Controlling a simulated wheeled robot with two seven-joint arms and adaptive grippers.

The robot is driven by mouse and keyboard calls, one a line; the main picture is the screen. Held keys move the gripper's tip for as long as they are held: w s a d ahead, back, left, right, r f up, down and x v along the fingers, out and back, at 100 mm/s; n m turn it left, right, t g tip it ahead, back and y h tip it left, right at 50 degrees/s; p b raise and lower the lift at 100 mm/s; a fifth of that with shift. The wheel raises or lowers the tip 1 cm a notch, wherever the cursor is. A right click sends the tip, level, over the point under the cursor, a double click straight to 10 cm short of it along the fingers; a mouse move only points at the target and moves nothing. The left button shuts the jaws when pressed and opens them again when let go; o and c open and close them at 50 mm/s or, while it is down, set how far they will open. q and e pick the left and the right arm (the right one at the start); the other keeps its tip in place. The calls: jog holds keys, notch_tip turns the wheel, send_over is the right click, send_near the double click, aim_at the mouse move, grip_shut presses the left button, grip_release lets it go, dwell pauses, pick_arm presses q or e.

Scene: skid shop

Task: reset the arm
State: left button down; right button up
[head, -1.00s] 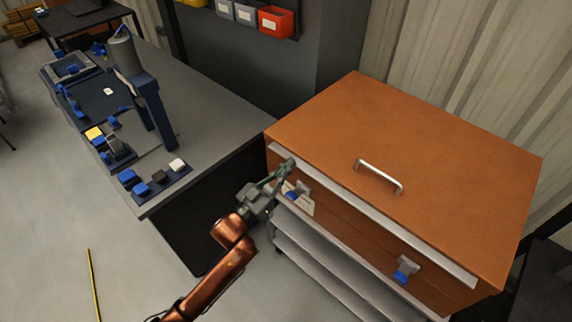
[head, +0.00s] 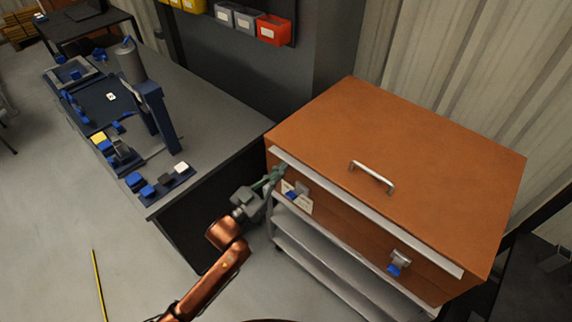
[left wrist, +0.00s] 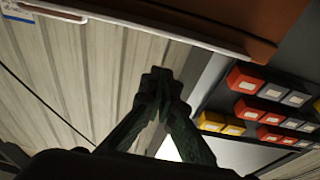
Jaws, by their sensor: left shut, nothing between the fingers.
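My left arm is copper-coloured and comes in from the bottom of the head view. Its gripper (head: 276,177) is at the front left corner of a large orange-brown case (head: 400,165), beside the left latch. In the left wrist view the fingers (left wrist: 160,82) meet at their tips with nothing between them. I cannot tell from the head view whether the fingertips touch the case. My right gripper is not in view.
The case has a silver handle (head: 372,177) on its lid and a right latch (head: 397,262) on its front. It stands on a grey shelved cart (head: 325,262). A grey workbench (head: 215,120) with blue fixtures is at left. Wall bins (head: 273,30) hang behind.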

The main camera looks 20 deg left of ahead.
pick_arm(q)
jog(key=v, duration=0.6)
jog(key=shift+s+f+p, duration=0.2)
jog(key=shift+f+p, duration=0.05)
jog(key=shift+p, duration=0.05)
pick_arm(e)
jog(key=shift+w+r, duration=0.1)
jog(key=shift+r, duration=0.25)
